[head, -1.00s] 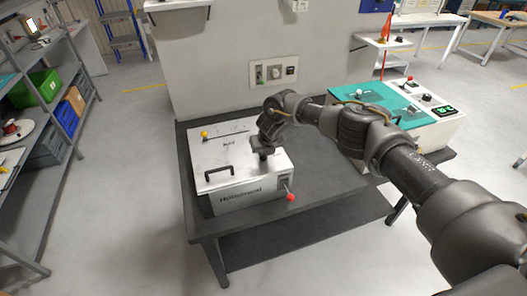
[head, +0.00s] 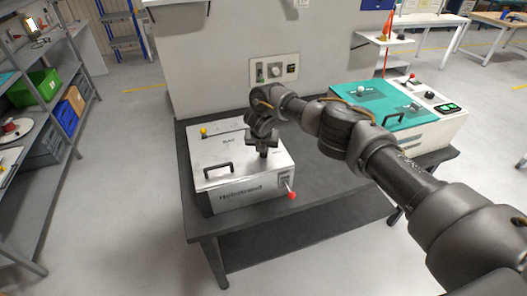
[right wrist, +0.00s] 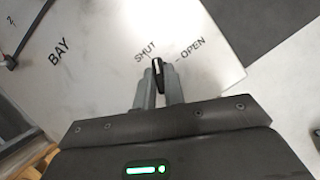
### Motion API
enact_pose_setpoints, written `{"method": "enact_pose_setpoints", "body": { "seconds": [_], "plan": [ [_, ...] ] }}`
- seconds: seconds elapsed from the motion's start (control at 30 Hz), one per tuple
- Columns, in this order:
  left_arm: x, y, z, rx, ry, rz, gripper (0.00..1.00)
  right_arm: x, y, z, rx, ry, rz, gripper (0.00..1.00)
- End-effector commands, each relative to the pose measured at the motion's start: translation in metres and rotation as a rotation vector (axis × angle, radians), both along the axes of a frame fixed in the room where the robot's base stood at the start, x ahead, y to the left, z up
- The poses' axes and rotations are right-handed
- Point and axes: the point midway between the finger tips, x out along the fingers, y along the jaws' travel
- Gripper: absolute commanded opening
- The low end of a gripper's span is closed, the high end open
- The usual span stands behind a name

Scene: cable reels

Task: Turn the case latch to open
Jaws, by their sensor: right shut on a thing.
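The case (head: 240,192) is a pale metal box with a black handle (head: 218,170) on its lid, standing on the dark table. The latch (right wrist: 157,68) is a small black knob with a white mark on the lid, in the right wrist view. The printed words SHUT (right wrist: 146,49) and OPEN (right wrist: 190,48) lie beyond it, with the knob's tip pointing up nearer SHUT than OPEN. My right gripper (right wrist: 159,76) is shut on the latch, a finger on each side. In the head view my right gripper (head: 264,153) hides the latch. My left gripper is out of view.
A red-tipped lever (head: 291,195) sticks out at the case's front right, and a yellow knob (head: 203,131) sits at its back left. A teal-topped console (head: 385,105) stands on the right. The dark table (head: 325,180) is clear right of the case.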

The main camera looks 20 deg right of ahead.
Motion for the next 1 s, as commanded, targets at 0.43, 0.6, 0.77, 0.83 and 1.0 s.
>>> {"method": "enact_pose_setpoints", "body": {
  "seconds": [0.43, 0.6, 0.77, 0.83, 1.0],
  "plan": [
    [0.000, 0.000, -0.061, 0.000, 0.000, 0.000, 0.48, 0.001, 0.004, -0.006, 0.004, 0.003, -0.423, 0.00],
    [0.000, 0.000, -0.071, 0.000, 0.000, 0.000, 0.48, 0.000, 0.005, -0.004, 0.005, 0.008, -0.569, 0.00],
    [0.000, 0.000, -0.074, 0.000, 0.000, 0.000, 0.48, 0.002, 0.005, -0.003, 0.003, 0.007, -0.702, 0.00],
    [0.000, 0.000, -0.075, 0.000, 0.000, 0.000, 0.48, 0.002, 0.005, -0.003, 0.003, 0.006, -0.760, 0.00],
    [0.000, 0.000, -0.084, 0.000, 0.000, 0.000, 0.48, 0.003, 0.005, -0.004, 0.002, 0.005, -0.893, 0.00]
  ]
}}
